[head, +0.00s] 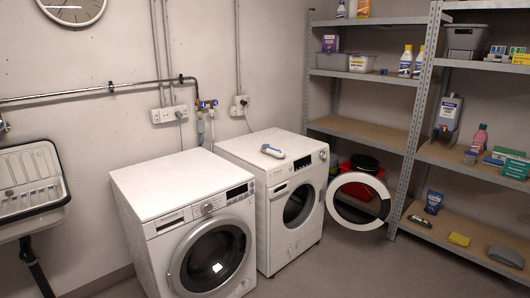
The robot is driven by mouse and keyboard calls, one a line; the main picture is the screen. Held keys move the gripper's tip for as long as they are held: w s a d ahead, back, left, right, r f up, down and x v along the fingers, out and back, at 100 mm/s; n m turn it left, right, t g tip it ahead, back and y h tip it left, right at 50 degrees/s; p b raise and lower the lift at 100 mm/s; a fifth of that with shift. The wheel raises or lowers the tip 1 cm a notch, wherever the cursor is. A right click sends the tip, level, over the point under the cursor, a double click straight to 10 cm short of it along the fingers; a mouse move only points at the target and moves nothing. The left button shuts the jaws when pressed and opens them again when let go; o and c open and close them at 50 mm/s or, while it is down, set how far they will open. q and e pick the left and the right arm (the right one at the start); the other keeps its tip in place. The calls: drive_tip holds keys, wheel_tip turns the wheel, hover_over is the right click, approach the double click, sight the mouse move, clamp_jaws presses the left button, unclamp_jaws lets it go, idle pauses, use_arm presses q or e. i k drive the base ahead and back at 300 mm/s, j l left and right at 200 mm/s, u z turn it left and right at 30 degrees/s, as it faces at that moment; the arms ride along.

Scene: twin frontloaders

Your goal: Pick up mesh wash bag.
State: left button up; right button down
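I cannot make out a mesh wash bag with certainty. A small grey-white item with a blue part (271,151) lies on top of the right washing machine (245,148); it is too small to identify. A low dark grey item (506,256) lies at the right end of the lowest shelf, and I cannot tell what it is. Neither of my grippers is in view.
The right machine's round door (358,201) stands open to the right; the left machine (170,190) is shut. A red container with something black (362,163) is behind the door. Metal shelving (408,150) fills the right. A sink (30,184) hangs left. Front floor is clear.

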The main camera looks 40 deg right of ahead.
sight(279, 153)
drive_tip(key=z, duration=2)
drive_tip(key=i+j+z, duration=0.45)
drive_tip(key=j, duration=0.25)
drive_tip(key=i+j+z, duration=0.2)
drive_tip(key=j, duration=0.2)
drive_tip(key=i+j+z, duration=0.25)
drive_tip(key=j, duration=0.15)
drive_tip(key=k, duration=0.1)
